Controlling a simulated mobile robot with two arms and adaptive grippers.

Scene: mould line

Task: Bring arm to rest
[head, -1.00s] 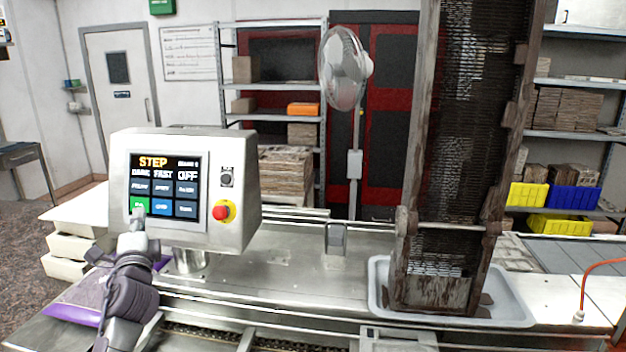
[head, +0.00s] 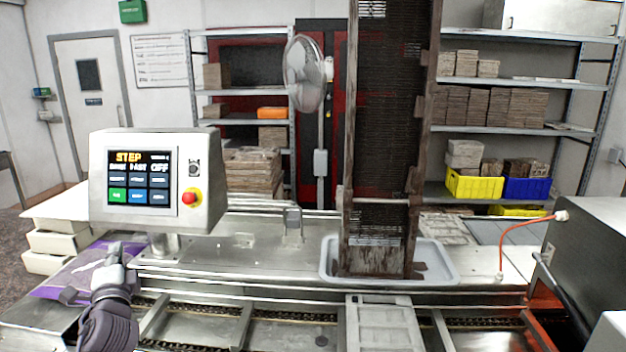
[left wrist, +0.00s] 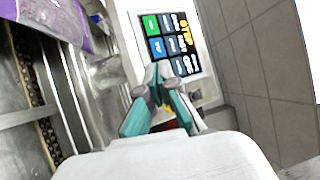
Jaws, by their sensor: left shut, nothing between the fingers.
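My left gripper (head: 116,258) is shut and empty in the head view, just below and in front of the control panel (head: 100,190). In the left wrist view its fingertips (left wrist: 164,72) are together, with the panel's lit screen (left wrist: 172,45) beyond them. The screen reads STEP at the top, with several blue buttons and one green button at lower left. A red stop button (head: 190,198) sits right of the screen. My right gripper is not in view.
A purple bag (head: 75,280) lies left of my left gripper. The metal conveyor line (head: 290,325) runs along the front. A tall dark rack stands in a grey tray (head: 440,268). An orange cable (head: 505,240) leads to a machine (head: 590,235) at right.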

